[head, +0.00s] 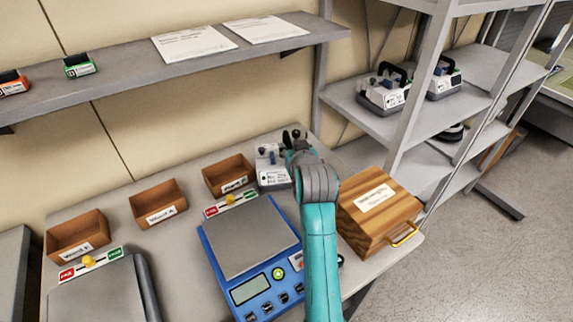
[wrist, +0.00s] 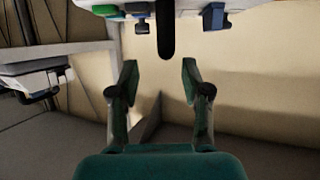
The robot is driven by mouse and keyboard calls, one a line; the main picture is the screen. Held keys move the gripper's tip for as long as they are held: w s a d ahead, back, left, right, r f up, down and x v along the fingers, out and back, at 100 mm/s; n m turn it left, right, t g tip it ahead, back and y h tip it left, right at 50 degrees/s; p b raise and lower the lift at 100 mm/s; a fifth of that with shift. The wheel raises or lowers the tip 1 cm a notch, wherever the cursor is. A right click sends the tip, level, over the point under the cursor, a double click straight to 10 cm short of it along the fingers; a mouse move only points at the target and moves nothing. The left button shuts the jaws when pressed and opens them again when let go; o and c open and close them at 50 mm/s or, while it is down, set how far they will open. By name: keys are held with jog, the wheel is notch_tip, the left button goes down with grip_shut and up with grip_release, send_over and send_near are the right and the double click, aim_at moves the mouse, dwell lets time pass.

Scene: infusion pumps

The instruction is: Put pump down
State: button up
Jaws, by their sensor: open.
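A white and grey pump (head: 272,166) with a printed label stands upright on the table at the back, beside the rightmost brown bin. My arm reaches over the table to it, and the wrist partly covers the pump's right side in the head view. My gripper (wrist: 159,66) is open, with two green fingers apart and nothing between them in the wrist view. The pump's white body (wrist: 190,8) shows at the top edge there, with a black part hanging down just beyond the fingertips. The fingertips look apart from it.
A blue scale (head: 250,245) stands in front of the pump. A wooden box (head: 378,212) with a yellow handle is at the right. Brown bins (head: 158,203) line the back. More pumps (head: 385,88) stand on the grey rack. A wall shelf (head: 130,88) runs above.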

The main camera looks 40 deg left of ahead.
aim_at(289, 144)
jog(key=shift+s+x, duration=0.25)
jog(key=shift+x, duration=2.75)
jog(key=shift+a+f, duration=0.1)
jog(key=shift+a, duration=0.1)
grip_shut()
